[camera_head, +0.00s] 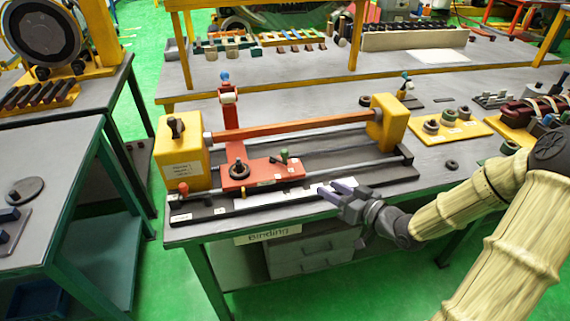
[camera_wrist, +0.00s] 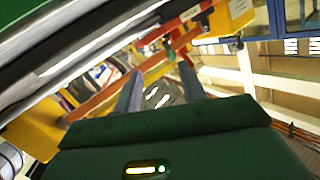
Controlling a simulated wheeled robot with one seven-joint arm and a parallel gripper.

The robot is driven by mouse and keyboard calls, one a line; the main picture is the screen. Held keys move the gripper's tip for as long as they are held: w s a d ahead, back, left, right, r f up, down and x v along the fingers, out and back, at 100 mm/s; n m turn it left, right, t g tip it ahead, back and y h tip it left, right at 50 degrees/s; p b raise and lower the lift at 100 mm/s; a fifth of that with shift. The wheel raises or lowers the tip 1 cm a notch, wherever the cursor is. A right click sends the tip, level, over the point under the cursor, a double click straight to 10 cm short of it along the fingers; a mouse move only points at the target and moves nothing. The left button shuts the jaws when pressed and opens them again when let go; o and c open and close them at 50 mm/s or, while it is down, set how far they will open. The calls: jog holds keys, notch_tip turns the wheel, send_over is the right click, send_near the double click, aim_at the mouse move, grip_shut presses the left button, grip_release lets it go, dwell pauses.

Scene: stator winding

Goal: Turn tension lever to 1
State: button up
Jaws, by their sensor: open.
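The winding machine has a red carriage (camera_head: 262,175) with small labels. A lever with a green knob (camera_head: 284,156) stands upright at its right end, and a black handwheel (camera_head: 239,170) sits at its left. A lever with a red knob (camera_head: 183,188) stands at the machine's front left corner. The labels are too small to read, so I cannot tell which is the tension lever. My gripper (camera_head: 338,190) is open and empty, over the front edge of the machine, right of the carriage. In the wrist view its fingers (camera_wrist: 160,90) are apart, and a small green part (camera_wrist: 170,50) shows beyond them.
A yellow headstock (camera_head: 182,155) stands left and a yellow end post (camera_head: 388,122) right, joined by a red bar (camera_head: 310,126). A tall red post (camera_head: 229,110) rises behind the carriage. A yellow board with rings (camera_head: 455,127) lies to the right.

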aim_at(287, 156)
jog(key=shift+s+r+t+y, duration=0.15)
jog(key=shift+r+t+y, duration=0.35)
jog(key=shift+r+y, duration=0.35)
jog(key=p+x, duration=0.1)
jog(key=x, duration=1.6)
jog(key=shift+w+a+f, duration=0.1)
jog(key=shift+w, duration=0.1)
jog(key=shift+c, duration=0.4)
grip_shut()
